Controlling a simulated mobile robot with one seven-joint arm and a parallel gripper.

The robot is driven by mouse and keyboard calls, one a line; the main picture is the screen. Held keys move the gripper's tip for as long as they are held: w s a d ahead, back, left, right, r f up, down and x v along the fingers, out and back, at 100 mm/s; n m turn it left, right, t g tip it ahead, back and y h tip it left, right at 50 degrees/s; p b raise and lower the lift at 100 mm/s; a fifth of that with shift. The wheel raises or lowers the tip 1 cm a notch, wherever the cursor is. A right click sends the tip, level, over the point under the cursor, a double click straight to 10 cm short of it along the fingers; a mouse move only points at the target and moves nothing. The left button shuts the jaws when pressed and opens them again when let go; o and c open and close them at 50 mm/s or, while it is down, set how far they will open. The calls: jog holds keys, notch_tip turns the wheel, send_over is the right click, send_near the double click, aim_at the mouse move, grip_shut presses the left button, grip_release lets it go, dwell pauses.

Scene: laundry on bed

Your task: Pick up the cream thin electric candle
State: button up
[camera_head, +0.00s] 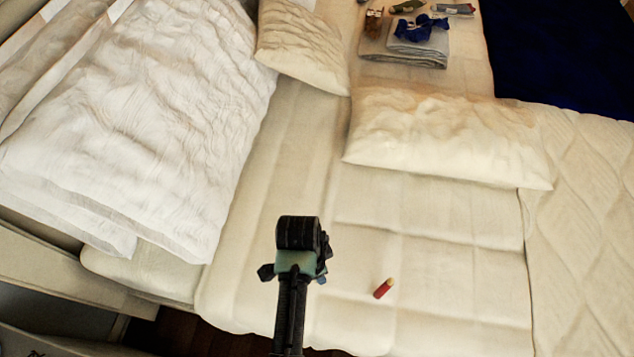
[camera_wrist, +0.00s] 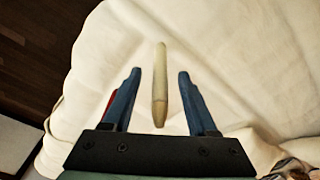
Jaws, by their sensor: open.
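The cream thin electric candle (camera_wrist: 161,85) shows in the wrist view, a slim pale stick with a tan, tapered lower end. It lies on the cream bedding. My gripper (camera_wrist: 159,72) is open, with one blue-grey finger on each side of the candle. Gaps show between the candle and both fingers, and nothing is held. In the head view my gripper (camera_head: 300,235) is over the front part of the bed. Its fingers are not clear there, and I cannot make out the cream candle in that view.
A small red cylinder with a pale tip (camera_head: 383,288) lies on the bed, right of my gripper. A cream pillow (camera_head: 440,138) lies farther back. A white duvet (camera_head: 140,120) covers the left. Folded towels (camera_head: 400,53) with small objects are at the back.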

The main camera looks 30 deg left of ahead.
jog(key=shift+w+d+f, duration=0.1)
jog(key=shift+f, duration=0.75)
jog(key=shift+c, duration=0.2)
grip_shut()
